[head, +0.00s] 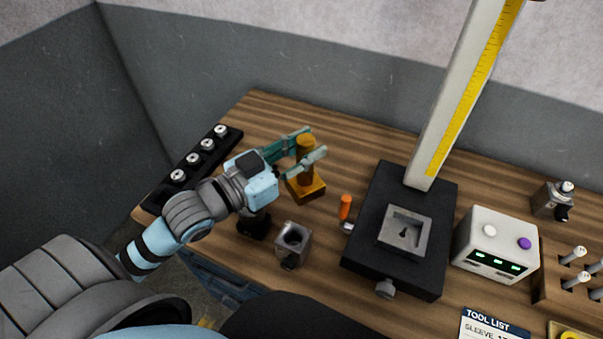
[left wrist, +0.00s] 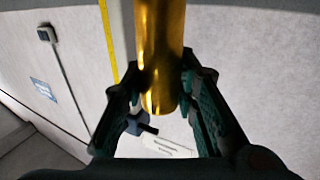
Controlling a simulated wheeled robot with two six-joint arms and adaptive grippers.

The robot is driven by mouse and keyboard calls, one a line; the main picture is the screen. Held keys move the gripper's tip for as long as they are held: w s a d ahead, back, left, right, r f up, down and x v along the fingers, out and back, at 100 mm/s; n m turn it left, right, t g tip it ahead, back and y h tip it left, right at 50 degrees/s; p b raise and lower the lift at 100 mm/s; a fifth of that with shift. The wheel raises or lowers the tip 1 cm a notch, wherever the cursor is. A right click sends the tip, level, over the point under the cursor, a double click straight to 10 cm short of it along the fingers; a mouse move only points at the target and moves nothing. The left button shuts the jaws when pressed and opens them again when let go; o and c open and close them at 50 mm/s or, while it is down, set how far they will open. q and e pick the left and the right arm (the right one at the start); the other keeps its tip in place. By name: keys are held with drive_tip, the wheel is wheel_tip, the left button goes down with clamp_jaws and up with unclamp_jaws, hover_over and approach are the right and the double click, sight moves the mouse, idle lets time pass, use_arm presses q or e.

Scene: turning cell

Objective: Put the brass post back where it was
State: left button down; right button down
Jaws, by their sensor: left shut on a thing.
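The brass post (head: 306,172) is upright between the fingers of my left gripper (head: 308,146), which is shut on it near its top. Its lower end is at a brass-orange block (head: 306,193) on the wooden bench; I cannot tell whether it is seated in the block or just above it. In the left wrist view the post (left wrist: 160,60) shows as a shiny gold cylinder between the two green fingers of the left gripper (left wrist: 161,85). My right gripper is in neither view.
A grey block with a round hole (head: 293,240) and an orange-handled tool (head: 346,206) are close by. A black base (head: 366,250) with a tall scaled column (head: 455,110) stands right. A black rack (head: 158,197) holds several silver pieces at left. A white box (head: 492,243) stands farther right.

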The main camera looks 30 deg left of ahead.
use_arm(q)
drive_tip(key=w+a+r+n+t+y+p, duration=0.1)
drive_tip(key=w+a+n+y+p, duration=0.15)
drive_tip(key=w, duration=0.65)
wheel_tip(320, 180, down, 16)
drive_tip(key=a+y+b, duration=0.1)
drive_tip(key=b, duration=0.9)
drive_tip(key=shift+a+r, duration=0.25)
drive_tip(key=shift+f+b, duration=0.7)
drive_tip(key=shift+b, duration=0.1)
drive_tip(key=shift+d+f, duration=0.1)
drive_tip(key=shift+f, duration=0.1)
